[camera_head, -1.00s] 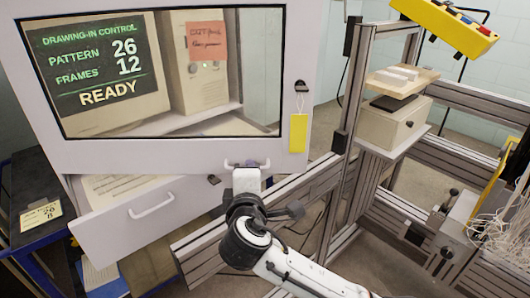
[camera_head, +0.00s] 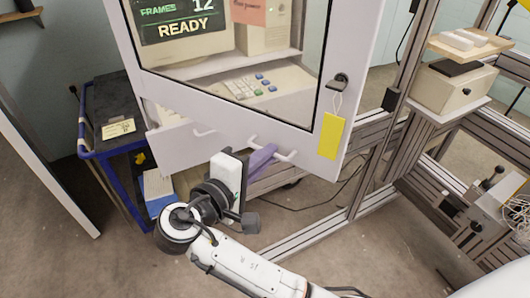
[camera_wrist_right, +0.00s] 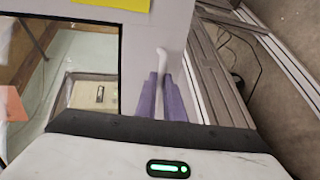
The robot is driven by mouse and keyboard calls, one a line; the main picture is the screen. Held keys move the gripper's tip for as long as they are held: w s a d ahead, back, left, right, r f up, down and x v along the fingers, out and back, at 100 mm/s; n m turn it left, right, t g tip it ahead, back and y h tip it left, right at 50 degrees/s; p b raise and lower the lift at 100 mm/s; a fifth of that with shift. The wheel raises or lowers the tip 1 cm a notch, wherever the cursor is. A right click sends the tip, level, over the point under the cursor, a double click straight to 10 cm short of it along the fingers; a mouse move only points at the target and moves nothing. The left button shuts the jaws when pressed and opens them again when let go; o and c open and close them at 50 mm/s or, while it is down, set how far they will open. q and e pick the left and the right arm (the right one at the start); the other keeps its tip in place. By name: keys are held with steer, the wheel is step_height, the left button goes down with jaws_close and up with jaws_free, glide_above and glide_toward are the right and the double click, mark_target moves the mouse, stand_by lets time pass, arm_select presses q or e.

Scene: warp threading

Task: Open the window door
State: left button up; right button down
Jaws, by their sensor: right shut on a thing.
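The window door (camera_head: 355,110) is a white-framed panel with a large glass pane, and it stands at an angle in front of the cabinet. A white bar handle (camera_head: 285,155) sits on its lower frame. My right gripper (camera_head: 262,156), with purple fingers, is shut on this handle. In the right wrist view the fingers (camera_wrist_right: 160,98) lie on either side of the handle (camera_wrist_right: 161,62). My left gripper is not in view.
Behind the glass are a screen reading READY (camera_head: 185,27) and a keypad (camera_head: 250,83). A yellow tag (camera_head: 331,137) hangs from the door's lock. A blue cart (camera_head: 107,153) stands at the left, a metal frame (camera_head: 400,100) at the right. Floor is clear around my arm.

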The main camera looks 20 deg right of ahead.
steer(key=c, duration=1.9)
jaws_free()
